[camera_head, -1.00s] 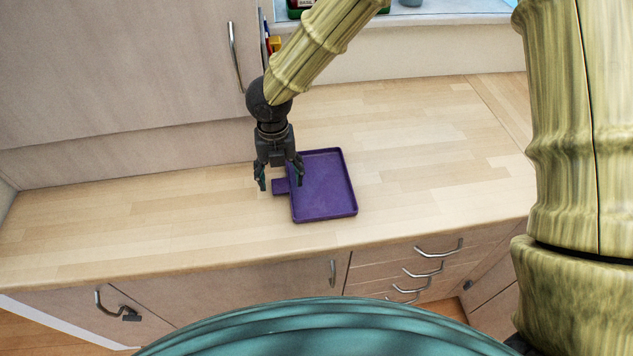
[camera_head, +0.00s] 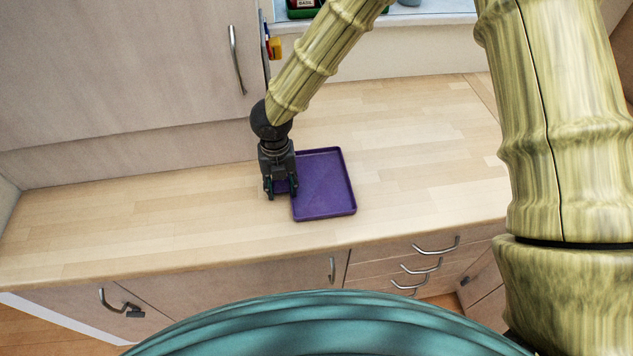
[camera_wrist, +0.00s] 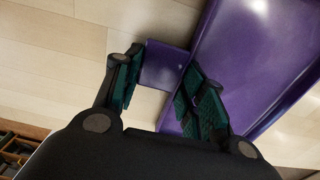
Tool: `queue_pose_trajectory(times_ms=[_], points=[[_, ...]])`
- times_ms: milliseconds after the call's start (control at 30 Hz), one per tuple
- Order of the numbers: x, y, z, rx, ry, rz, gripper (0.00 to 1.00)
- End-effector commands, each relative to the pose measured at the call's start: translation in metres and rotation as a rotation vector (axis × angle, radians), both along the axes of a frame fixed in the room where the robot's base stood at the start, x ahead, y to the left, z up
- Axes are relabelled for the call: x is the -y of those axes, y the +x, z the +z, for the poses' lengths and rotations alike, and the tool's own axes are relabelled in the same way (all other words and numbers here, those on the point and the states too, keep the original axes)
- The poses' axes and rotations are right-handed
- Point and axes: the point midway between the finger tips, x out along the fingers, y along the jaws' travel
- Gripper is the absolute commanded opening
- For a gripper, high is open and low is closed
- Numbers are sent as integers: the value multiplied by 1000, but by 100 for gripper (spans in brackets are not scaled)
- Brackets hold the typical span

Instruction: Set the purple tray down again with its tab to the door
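The purple tray (camera_head: 325,185) lies flat on the wooden worktop. Its short tab points left in the head view and is largely hidden there by my gripper (camera_head: 282,194). In the wrist view the tab (camera_wrist: 165,66) shows between the fingers of my gripper (camera_wrist: 163,80), joined to the tray (camera_wrist: 250,60) on the right. One finger is by the tab's free end, the other overlaps the tray's near wall. The fingers are partly closed around the tab. Whether they press on it, I cannot tell. The tray looks empty.
A tall pale door (camera_head: 120,70) with a bar handle (camera_head: 237,60) stands behind the worktop at the left. The worktop (camera_head: 420,140) is clear left and right of the tray. Drawers (camera_head: 400,265) sit below its front edge. A windowsill with small items is at the back.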

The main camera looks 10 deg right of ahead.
Motion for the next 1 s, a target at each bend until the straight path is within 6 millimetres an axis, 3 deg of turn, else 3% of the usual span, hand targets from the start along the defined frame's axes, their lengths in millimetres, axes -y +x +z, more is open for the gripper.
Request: queue_pose_trajectory(times_ms=[33,167,500,767,1000], points=[[0,0,-1,-1,0,0,21],[0,0,0,-1,0,0,0],[0,0,4,0,0,-2,0],[0,1,33,3,2,-2,0],[-9,-54,36,0,-3,4,0]])
